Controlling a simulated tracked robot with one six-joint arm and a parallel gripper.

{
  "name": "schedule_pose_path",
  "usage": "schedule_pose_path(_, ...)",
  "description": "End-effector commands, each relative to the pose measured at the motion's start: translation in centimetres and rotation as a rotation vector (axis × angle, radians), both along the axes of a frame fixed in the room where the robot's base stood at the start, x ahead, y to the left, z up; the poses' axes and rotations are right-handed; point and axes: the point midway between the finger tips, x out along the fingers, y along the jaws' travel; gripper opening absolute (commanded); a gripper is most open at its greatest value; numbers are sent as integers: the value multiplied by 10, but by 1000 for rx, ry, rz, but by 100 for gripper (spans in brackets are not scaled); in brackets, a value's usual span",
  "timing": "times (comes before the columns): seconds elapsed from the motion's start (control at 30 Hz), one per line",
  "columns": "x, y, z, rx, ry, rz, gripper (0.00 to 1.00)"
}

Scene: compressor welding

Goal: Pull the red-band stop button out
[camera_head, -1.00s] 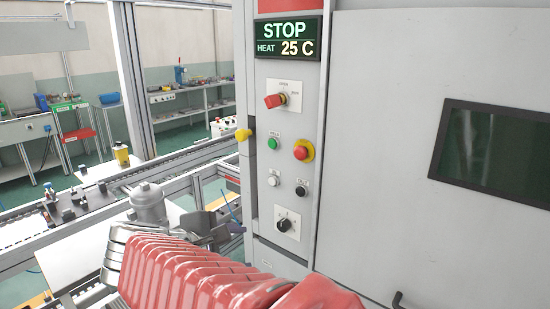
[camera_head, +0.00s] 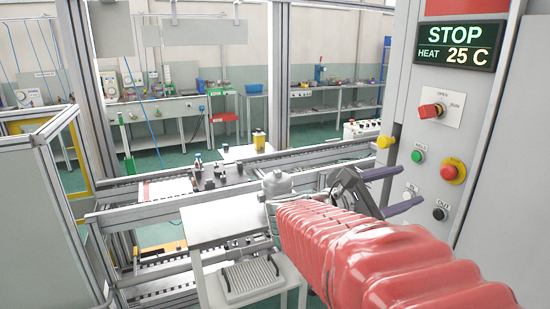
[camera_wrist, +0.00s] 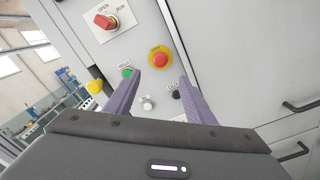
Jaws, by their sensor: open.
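The red stop button (camera_head: 449,172) has a yellow collar and sits on the grey cabinet panel, below the red rotary switch. It also shows in the wrist view (camera_wrist: 160,59), upper centre, just beyond and between the two purple fingers. My gripper (camera_head: 404,189) is open and empty, left of the panel in the head view, with its fingers pointing toward it. In the wrist view my gripper (camera_wrist: 160,78) shows its fingers spread to either side below the button. They look apart from it; the exact distance is unclear.
The panel carries a red rotary switch (camera_head: 431,110), green button (camera_head: 417,156) and black button (camera_head: 439,214). A yellow knob (camera_head: 385,142) juts from the cabinet's left edge. A red band (camera_head: 465,8) and STOP display (camera_head: 458,46) are above. A conveyor rail (camera_head: 230,185) runs left.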

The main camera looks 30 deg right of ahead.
Motion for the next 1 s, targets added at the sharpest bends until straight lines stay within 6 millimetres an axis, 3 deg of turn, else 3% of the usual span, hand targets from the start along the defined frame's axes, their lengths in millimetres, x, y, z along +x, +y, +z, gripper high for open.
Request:
schedule_pose_path(0.27, -3, -16, 0, 1, -1, -3, 49)
schedule_pose_path(1.0, -16, -96, 0, 0, -2, -4, 49)
